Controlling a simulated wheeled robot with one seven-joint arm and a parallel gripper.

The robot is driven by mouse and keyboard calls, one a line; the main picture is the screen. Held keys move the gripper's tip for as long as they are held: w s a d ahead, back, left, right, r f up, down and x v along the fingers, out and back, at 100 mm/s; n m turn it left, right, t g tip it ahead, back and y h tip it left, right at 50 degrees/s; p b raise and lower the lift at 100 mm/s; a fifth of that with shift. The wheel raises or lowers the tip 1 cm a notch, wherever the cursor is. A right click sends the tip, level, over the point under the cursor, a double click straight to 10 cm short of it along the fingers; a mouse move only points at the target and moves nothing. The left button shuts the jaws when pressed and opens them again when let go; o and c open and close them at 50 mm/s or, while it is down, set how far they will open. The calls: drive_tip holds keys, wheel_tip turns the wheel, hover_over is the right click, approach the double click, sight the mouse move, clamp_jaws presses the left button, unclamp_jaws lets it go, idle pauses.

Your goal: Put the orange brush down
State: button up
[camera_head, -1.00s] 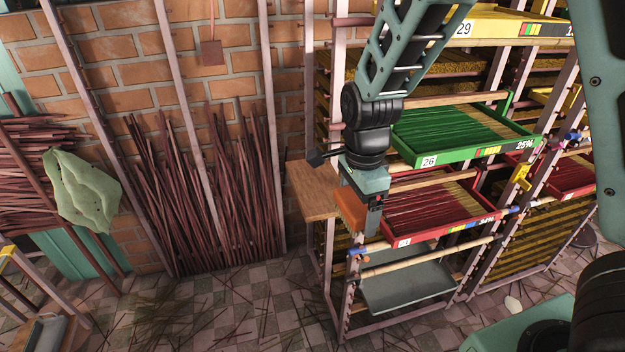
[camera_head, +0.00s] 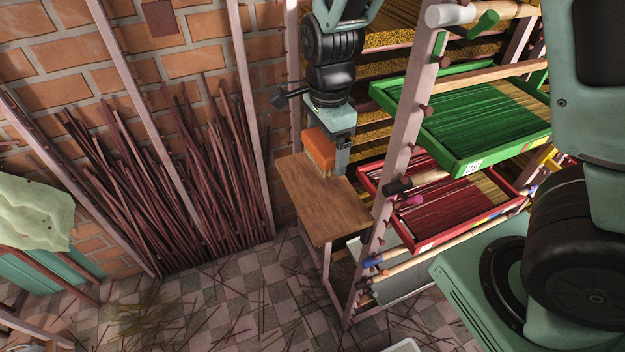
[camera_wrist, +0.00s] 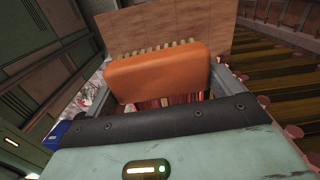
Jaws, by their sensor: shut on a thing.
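The orange brush (camera_head: 320,148) is held in my gripper (camera_head: 341,152), with its pale bristles pointing down. It is above the far part of a small brown wooden shelf board (camera_head: 335,216) fixed at the left end of the rack. In the wrist view the orange brush (camera_wrist: 158,73) lies across between the jaws, and the wooden board (camera_wrist: 165,27) shows just beyond its bristles. I cannot tell whether the bristles touch the board. The board's top looks otherwise bare.
The rack holds a green tray (camera_head: 470,125) and a red tray (camera_head: 440,200) right of the board. Rack posts and rods with knobs (camera_head: 398,185) stand close beside it. Bundles of dark sticks (camera_head: 215,165) lean on the brick wall at left. Sticks litter the tiled floor.

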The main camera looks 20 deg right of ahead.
approach(324, 192)
drive_tip(key=shift+d+f, duration=0.1)
drive_tip(key=shift+f, duration=2.65)
drive_tip(key=shift+f, duration=0.1)
drive_tip(key=shift+f, duration=0.25)
drive_tip(key=o, duration=0.9)
drive_tip(key=shift+c, duration=0.2)
drive_tip(key=shift+o, duration=0.4)
